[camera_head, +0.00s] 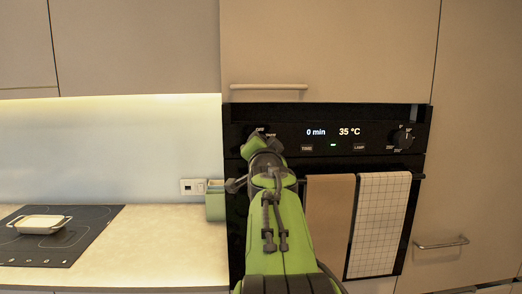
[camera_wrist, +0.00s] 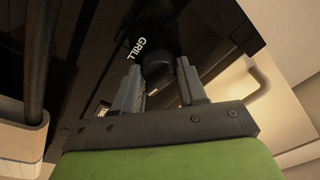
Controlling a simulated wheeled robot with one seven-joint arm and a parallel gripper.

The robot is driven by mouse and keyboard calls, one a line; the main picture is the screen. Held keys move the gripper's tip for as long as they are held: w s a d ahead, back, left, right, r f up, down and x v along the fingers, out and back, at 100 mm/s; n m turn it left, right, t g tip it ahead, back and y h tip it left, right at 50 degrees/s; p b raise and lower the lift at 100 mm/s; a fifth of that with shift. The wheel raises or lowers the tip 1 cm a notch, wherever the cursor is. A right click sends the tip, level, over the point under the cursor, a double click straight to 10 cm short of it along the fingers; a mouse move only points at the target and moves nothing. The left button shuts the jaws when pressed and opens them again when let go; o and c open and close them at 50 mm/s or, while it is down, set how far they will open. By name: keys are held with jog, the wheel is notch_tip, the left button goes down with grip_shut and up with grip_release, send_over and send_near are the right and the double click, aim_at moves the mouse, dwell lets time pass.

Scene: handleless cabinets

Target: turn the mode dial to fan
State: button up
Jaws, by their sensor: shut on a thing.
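The oven's black control panel (camera_head: 333,133) has a display reading "0 min" and "35 °C". My gripper (camera_wrist: 160,76) is at the left end of this panel, and my green arm reaches up to it in the head view. In the wrist view its two grey fingers are shut on a dark round knob, the mode dial (camera_wrist: 156,66), with the label "GRILL" beside it. In the head view my gripper hides most of this dial, and small lettering shows just above it.
A second dial (camera_head: 404,137) sits at the panel's right end. A brown towel (camera_head: 329,220) and a checked towel (camera_head: 378,222) hang from the oven handle below. A green container (camera_head: 215,203) stands close left of the oven. A dish (camera_head: 43,224) sits on the hob.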

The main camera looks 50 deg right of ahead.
jog(key=shift+f+m+g+b, duration=0.15)
jog(key=shift+m+b, duration=0.1)
jog(key=shift+m, duration=0.85)
jog(key=shift+f+m+g+b, duration=0.1)
jog(key=shift+m+g+b, duration=0.1)
jog(key=shift+m, duration=0.9)
jog(key=o, duration=1)
jog(key=shift+r, duration=0.1)
jog(key=b+v, duration=0.2)
jog(key=v, duration=1.3)
jog(key=shift+s+a, duration=0.25)
jog(key=shift+a, duration=0.05)
